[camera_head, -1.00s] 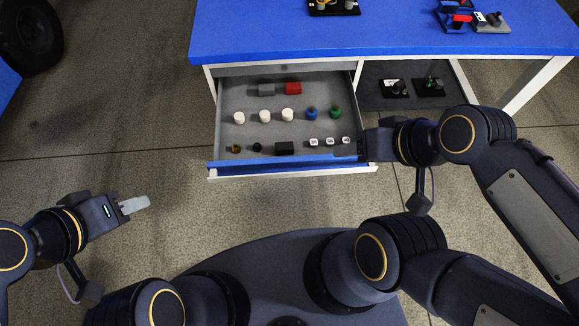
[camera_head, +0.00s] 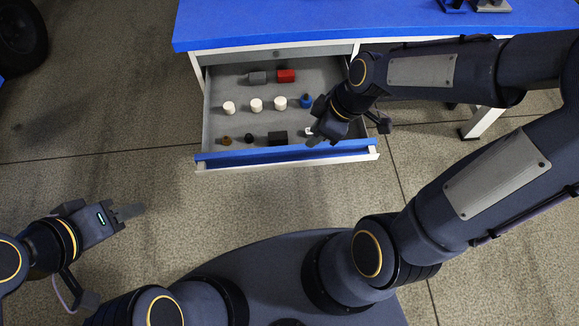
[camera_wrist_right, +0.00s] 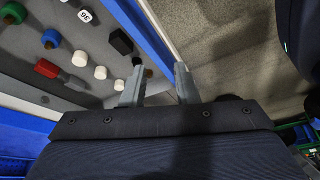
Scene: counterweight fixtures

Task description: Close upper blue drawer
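The blue-fronted drawer (camera_head: 215,160) is pulled out from under the blue-topped bench in the head view. Its grey inside holds small parts. Its blue front edge also shows in the right wrist view (camera_wrist_right: 146,32). My right gripper (camera_head: 312,136) is over the drawer's front right part, close to the front edge. In the right wrist view its two fingers (camera_wrist_right: 158,87) are apart with nothing held, and the front edge runs toward the gap between them. Whether they touch it is unclear. My left gripper (camera_head: 128,212) is over the floor, left of the drawer; its finger gap is unclear.
The drawer holds white cylinders (camera_head: 256,105), a red part (camera_head: 287,76), a blue knob (camera_head: 306,100) and a black block (camera_head: 278,138). The blue bench top (camera_head: 300,22) is above it. The floor (camera_head: 250,205) in front of the drawer is clear.

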